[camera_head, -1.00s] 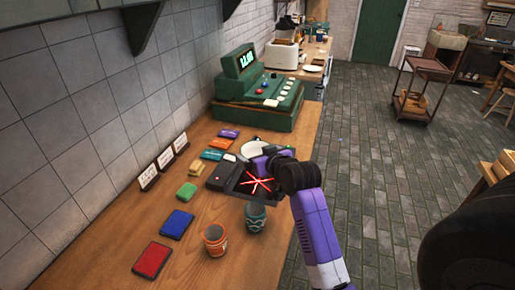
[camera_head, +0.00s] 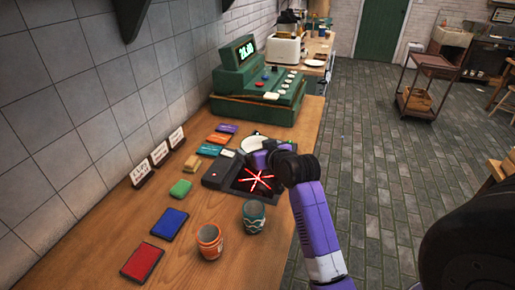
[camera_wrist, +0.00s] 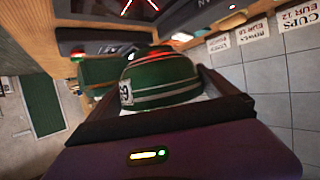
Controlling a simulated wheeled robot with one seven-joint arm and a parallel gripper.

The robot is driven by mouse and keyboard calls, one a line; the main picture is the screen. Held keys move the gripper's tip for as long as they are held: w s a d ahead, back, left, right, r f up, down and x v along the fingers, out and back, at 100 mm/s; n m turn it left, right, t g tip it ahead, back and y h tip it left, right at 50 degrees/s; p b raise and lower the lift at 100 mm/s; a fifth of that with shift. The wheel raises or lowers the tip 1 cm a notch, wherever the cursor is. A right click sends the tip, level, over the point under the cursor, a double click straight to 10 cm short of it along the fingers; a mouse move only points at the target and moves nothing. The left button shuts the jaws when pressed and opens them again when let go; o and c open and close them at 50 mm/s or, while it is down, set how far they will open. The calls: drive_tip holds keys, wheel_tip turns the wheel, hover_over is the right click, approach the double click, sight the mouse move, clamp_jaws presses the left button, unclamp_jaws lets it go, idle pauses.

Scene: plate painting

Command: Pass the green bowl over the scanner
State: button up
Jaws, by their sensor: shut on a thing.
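The green bowl (camera_wrist: 163,82), with pale stripes and a small printed label, sits between my gripper's fingers in the wrist view. A reddish glow shows on its upper edge. My gripper (camera_head: 262,158) is shut on it, low at the far side of the scanner's red beams in the head view. There my purple wrist hides most of the bowl. The scanner (camera_head: 221,170) is a black unit with a dark pad and a red star of beams. Its red lines also show at the top of the wrist view (camera_wrist: 127,8).
The green cash register (camera_head: 258,88) stands behind. An orange cup (camera_head: 209,242) and a teal cup (camera_head: 254,217) stand in front. Colored blocks, including a blue one (camera_head: 169,223) and a red one (camera_head: 143,262), lie left. A white round shape (camera_head: 252,143) is beside my wrist.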

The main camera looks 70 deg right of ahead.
drive_tip(key=shift+r, duration=0.3)
wheel_tip(320, 180, up, 5)
drive_tip(key=p, duration=0.5)
